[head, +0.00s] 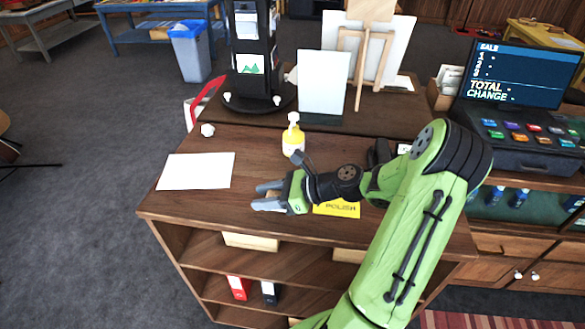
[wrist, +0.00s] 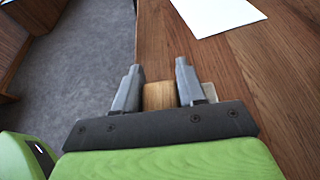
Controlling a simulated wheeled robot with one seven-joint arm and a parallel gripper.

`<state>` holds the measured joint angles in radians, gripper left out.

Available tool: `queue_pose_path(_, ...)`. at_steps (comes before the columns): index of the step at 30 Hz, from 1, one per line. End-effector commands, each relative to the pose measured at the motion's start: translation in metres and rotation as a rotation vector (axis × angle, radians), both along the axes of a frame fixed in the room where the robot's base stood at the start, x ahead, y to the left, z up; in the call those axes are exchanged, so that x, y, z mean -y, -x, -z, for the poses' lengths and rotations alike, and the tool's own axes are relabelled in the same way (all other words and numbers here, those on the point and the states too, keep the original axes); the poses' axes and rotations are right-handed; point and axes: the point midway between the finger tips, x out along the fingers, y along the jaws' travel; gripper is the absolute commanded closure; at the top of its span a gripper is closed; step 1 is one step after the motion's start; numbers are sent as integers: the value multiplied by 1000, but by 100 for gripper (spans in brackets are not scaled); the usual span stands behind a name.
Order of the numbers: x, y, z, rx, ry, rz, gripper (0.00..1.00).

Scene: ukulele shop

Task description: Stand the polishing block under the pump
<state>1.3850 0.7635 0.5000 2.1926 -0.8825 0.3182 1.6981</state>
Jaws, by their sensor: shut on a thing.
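The pump is a yellow bottle with a white pump top (head: 293,138), standing upright on the wooden counter behind my gripper. My gripper (head: 268,195) is over the counter's front part, pointing left. In the wrist view my gripper (wrist: 155,85) is shut on a tan wooden block (wrist: 159,96), which I take for the polishing block. The block is mostly hidden by the gripper in the head view. I cannot tell whether it touches the counter. A small pale piece (wrist: 209,92) shows beside the right finger. A yellow sign reading POLISH (head: 338,208) is partly behind my arm.
A white sheet (head: 197,171) lies on the counter to the left. A cash register (head: 520,100) stands at right. Counter (head: 240,150) between sheet and pump is clear.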

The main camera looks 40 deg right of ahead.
Motion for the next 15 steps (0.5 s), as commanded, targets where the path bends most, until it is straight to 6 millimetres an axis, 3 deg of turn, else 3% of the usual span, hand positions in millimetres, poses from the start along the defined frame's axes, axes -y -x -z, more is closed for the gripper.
queue_pose_path(6, 48, -43, -1, 1, 0, 2, 90)
queue_pose_path(15, 96, -87, -2, 0, -2, 2, 90)
